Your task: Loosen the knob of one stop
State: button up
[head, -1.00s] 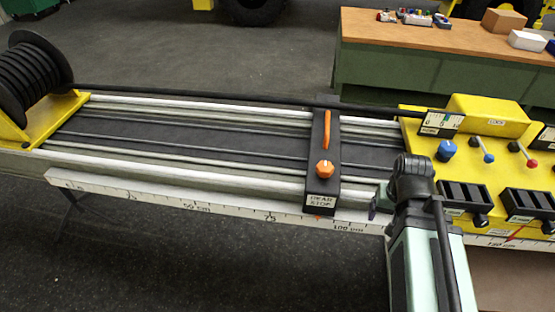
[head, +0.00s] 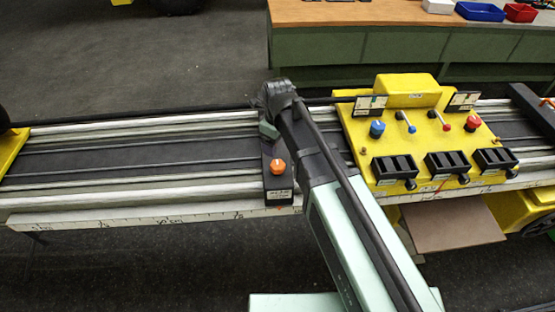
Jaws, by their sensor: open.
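The rear stop is a black block (head: 277,190) across the silver rails, left of the yellow console. Its orange knob (head: 277,167) has a pale line on top and faces up near the front end. My gripper (head: 268,131) is at the far end of my arm, over the back part of this stop, behind the knob and apart from it in the picture. It is open and looks empty; its fingers are mostly hidden by my wrist. The arm also hides the stop's orange lever. A second black stop (head: 531,110) shows at the right edge, with a bit of orange on it.
The yellow console (head: 411,136) carries a blue knob (head: 377,129), a red knob (head: 473,122), small levers and black slotted boxes. A white scale (head: 130,218) runs along the front rail. A workbench (head: 420,45) stands behind. The rails left of the stop are clear.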

aim_at(278, 165)
jog(key=shift+m, duration=0.3)
notch_tip(278, 165, down, 11)
jog(key=b, duration=1.1)
jog(key=shift+r, duration=0.1)
jog(key=shift+c, duration=0.2)
jog(key=c, duration=0.9)
